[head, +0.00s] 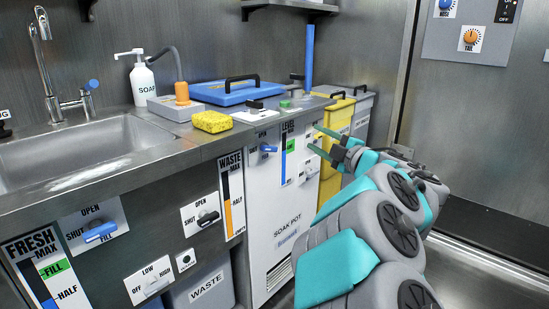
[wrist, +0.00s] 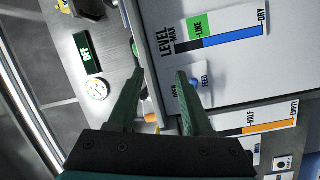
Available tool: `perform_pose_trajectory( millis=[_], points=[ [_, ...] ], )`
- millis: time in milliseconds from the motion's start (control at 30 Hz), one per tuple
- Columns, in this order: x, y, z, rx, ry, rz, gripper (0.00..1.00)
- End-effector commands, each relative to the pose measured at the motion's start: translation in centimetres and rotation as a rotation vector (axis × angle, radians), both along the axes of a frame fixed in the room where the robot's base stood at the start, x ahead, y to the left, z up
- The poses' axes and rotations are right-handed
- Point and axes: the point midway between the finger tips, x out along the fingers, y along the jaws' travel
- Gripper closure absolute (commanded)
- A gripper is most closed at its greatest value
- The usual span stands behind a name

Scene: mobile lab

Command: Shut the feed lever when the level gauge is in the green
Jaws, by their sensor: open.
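The white soak pot cabinet (head: 287,230) carries a level gauge (head: 284,160), which also shows in the wrist view (wrist: 235,35). Its blue column reaches up to the green LINE band, and its top appears to lie within that band. The blue feed lever (head: 267,148) sits left of the gauge on the cabinet front. In the wrist view the feed lever (wrist: 194,69) is partly hidden behind one finger, so its exact setting is hard to read. My gripper (head: 315,138) is open and empty in front of the cabinet, right of the gauge; its fingers also show in the wrist view (wrist: 160,72).
A sink (head: 85,145) and a yellow sponge (head: 211,121) are on the counter at left. Other levers, a blue one (head: 100,232) and a black one (head: 208,217), are on the lower panel. Yellow (head: 337,125) and grey bins stand behind my arm. Floor at right is clear.

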Motion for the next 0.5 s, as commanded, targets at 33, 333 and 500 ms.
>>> perform_pose_trajectory(
  millis=[33,333,500],
  points=[
    [-0.4,1.4,-1.5,-0.011,0.006,0.069,0.50],
    [-2.7,5.8,-4.3,-0.027,0.024,0.280,0.50],
    [-2.2,6.8,-4.3,-0.026,0.023,0.286,0.50]
  ],
)
